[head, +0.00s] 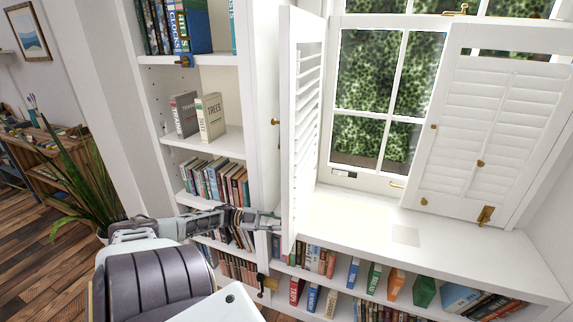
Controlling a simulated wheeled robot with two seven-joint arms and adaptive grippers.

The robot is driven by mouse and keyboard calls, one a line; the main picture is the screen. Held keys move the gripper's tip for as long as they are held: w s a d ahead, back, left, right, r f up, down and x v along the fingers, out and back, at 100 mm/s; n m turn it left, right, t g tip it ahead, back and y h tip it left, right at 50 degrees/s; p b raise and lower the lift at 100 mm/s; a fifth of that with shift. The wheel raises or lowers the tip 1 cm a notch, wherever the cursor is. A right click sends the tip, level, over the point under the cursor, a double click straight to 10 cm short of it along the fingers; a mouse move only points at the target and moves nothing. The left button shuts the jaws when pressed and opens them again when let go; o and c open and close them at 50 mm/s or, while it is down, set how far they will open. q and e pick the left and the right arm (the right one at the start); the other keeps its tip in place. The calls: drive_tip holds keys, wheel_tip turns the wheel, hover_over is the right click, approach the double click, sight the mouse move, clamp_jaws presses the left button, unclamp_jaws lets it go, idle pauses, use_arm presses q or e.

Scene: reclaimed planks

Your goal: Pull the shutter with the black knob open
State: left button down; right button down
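The left shutter (303,130) is a white louvred panel swung out from the window, seen nearly edge-on beside the bookcase. A small knob (275,121) shows at its left side; it looks brassy or dark, too small to tell. The right shutter (490,125) is a white louvred panel across the right part of the window, with brass-coloured knobs. I cannot make out a clearly black knob. My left gripper (268,220) reaches in from the left to the lower left edge of the left shutter. Its fingertips are small and partly hidden, so contact and opening cannot be told. My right gripper is out of view.
A white bookcase (218,140) with several books stands left of the left shutter. The white window sill (370,225) is mostly clear, with a low bookshelf (345,285) under it. A plant (90,200) stands at the far left by the wooden floor (45,240).

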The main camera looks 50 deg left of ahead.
use_arm(q)
drive_tip(key=a, duration=0.2)
drive_tip(key=s+a, duration=0.1)
drive_tip(key=shift+a+r, duration=0.15)
drive_tip(key=shift+r, duration=0.1)
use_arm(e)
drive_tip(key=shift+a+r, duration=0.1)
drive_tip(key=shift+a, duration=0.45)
use_arm(q)
drive_tip(key=c, duration=1.5)
unclamp_jaws()
drive_tip(key=shift+r, duration=0.1)
drive_tip(key=shift+o, duration=1.3)
drive_tip(key=shift+w+f, duration=0.1)
drive_tip(key=shift+f, duration=0.15)
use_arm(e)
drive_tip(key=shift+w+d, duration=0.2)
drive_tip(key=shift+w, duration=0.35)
